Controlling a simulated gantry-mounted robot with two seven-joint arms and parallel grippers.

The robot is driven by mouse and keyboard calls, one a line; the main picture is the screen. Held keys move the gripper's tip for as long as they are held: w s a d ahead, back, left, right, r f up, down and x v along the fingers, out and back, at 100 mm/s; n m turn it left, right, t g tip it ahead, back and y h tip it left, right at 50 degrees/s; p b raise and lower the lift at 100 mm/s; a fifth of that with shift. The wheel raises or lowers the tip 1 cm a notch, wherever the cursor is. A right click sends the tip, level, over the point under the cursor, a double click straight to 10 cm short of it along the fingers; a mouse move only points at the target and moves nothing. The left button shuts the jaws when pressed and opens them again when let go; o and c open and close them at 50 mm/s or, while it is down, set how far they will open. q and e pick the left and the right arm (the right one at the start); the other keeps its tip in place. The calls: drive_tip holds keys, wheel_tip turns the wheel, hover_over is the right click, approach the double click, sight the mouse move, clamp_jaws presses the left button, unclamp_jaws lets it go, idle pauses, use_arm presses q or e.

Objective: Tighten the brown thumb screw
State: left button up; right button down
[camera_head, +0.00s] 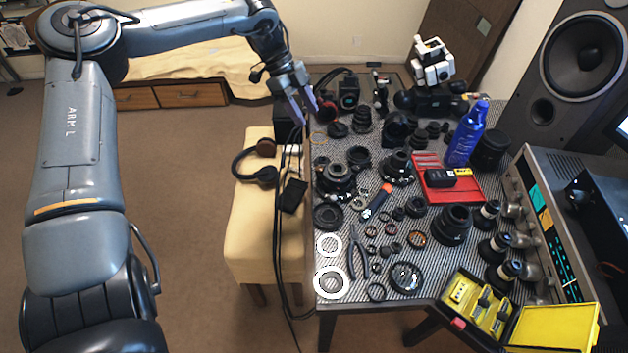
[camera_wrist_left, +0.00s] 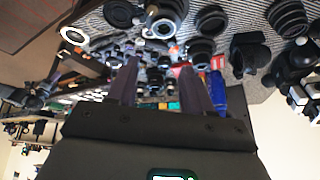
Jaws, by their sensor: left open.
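My left gripper (camera_head: 306,114) is above the far left corner of the table, its fingers pointing down, apart and with nothing between them. In the left wrist view its two dark fingers (camera_wrist_left: 158,72) are spread, with table parts beyond them. I cannot pick out the brown thumb screw in either view; it is too small or hidden. A dark red-brown round part (camera_head: 327,112) lies just right of the fingertips in the head view, and I cannot tell what it is. My right gripper is not in view.
The striped table (camera_head: 338,312) is crowded with lens barrels and rings. A red tray (camera_head: 447,193), blue bottle (camera_head: 466,135) and yellow case (camera_head: 553,326) stand to the right. A cream bench (camera_head: 250,215) with headphones (camera_head: 262,176) and hanging cables is at the table's left edge.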

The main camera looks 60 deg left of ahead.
use_arm(q)
drive_tip(key=g+b, duration=0.1)
drive_tip(key=b, duration=0.1)
approach(318, 168)
drive_tip(key=b+x, duration=0.3)
drive_tip(key=x, duration=0.3)
drive_tip(key=shift+d+f, duration=0.15)
drive_tip(key=shift+f, duration=0.1)
drive_tip(key=shift+w+d+f+y+b, duration=0.1)
drive_tip(key=shift+f+y+b, duration=0.1)
drive_tip(key=shift+f, duration=0.1)
drive_tip(key=shift+w+d+f+y+b, duration=0.1)
drive_tip(key=shift+d+f+b, duration=0.1)
drive_tip(key=shift+f, duration=0.1)
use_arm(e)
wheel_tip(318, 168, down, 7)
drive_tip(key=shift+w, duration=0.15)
